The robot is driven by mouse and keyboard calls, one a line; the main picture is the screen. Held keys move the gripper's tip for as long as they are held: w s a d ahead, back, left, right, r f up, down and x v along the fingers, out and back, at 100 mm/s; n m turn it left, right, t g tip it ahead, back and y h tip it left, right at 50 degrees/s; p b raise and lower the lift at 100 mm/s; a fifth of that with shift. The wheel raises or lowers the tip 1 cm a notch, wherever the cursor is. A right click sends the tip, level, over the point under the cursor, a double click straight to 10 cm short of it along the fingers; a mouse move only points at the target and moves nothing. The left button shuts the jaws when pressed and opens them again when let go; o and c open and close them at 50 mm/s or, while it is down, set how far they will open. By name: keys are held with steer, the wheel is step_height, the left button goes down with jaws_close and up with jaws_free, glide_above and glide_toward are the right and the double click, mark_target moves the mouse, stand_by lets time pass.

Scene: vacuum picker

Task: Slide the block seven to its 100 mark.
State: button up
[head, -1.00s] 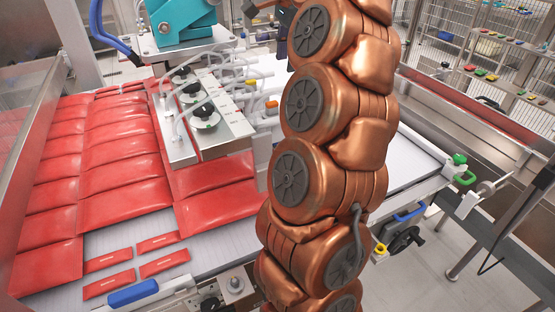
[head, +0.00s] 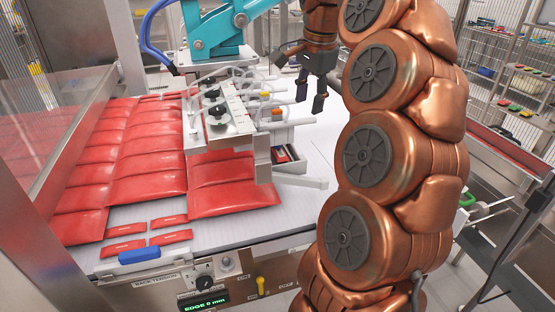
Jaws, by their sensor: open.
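My gripper (head: 310,98) is in the head view at the top centre, hanging from my copper arm with its dark fingers apart and nothing visible between them. It is to the right of the vacuum picker (head: 222,118), with a gap in the picture. The picker is a metal plate with black-topped suction fittings and clear hoses. A narrow marked strip (head: 238,112) runs along its right side. Its marks are too small to read, so I cannot tell which block is seven or where the 100 mark is.
Red packs (head: 145,150) cover the left of the white conveyor (head: 310,150). A teal robot arm (head: 215,30) stands over the picker. A small grey box (head: 288,158) with red contents is right of it. A display (head: 205,303) reads EDGE 0 mm. My arm hides the right side.

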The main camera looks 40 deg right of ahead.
steer(key=s+a+f+n, duration=0.2)
steer(key=a+f+n, duration=0.1)
steer(key=a, duration=0.4)
steer(key=s+a+f+n+g, duration=0.1)
steer(key=s+a+f+n, duration=0.1)
steer(key=a+n, duration=0.3)
steer(key=shift+a+f, duration=0.65)
steer(key=shift+a, duration=0.6)
steer(key=shift+f+n, duration=0.1)
steer(key=shift+n, duration=0.2)
